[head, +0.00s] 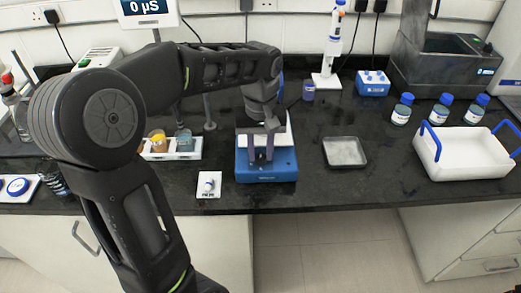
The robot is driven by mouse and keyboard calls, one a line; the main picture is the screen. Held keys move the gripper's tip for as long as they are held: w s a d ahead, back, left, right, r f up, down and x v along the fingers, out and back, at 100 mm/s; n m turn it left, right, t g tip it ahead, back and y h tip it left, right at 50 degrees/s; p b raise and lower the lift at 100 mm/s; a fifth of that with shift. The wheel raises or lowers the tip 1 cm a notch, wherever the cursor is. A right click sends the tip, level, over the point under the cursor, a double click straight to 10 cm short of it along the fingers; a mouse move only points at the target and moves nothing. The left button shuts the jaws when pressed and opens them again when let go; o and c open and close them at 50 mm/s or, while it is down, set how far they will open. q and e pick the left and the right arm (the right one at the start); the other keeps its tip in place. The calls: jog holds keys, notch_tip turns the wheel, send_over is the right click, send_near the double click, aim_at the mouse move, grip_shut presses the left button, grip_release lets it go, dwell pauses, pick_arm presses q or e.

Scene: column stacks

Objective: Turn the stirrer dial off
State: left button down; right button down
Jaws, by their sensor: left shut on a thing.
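The stirrer (284,171) is a blue box with a white top plate, standing near the front edge of the black bench in the middle of the head view. My left gripper (261,158) points down at the stirrer's front, its two fingers close together. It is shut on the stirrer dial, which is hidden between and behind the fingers. I cannot tell the dial's angle. My right gripper is out of view.
A small white plate with a knob (208,184) lies left of the stirrer. A white rack of beakers (185,155) stands behind it. A dark shallow tray (345,152) and a white basket with blue handles (465,155) are to the right. Bench between them is clear.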

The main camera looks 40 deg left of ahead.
aim_at(260, 153)
pick_arm(q)
jog(key=c, duration=1.1)
grip_release()
jog(key=shift+r, duration=0.1)
notch_tip(260, 153, up, 8)
jog(key=shift+f, duration=0.2)
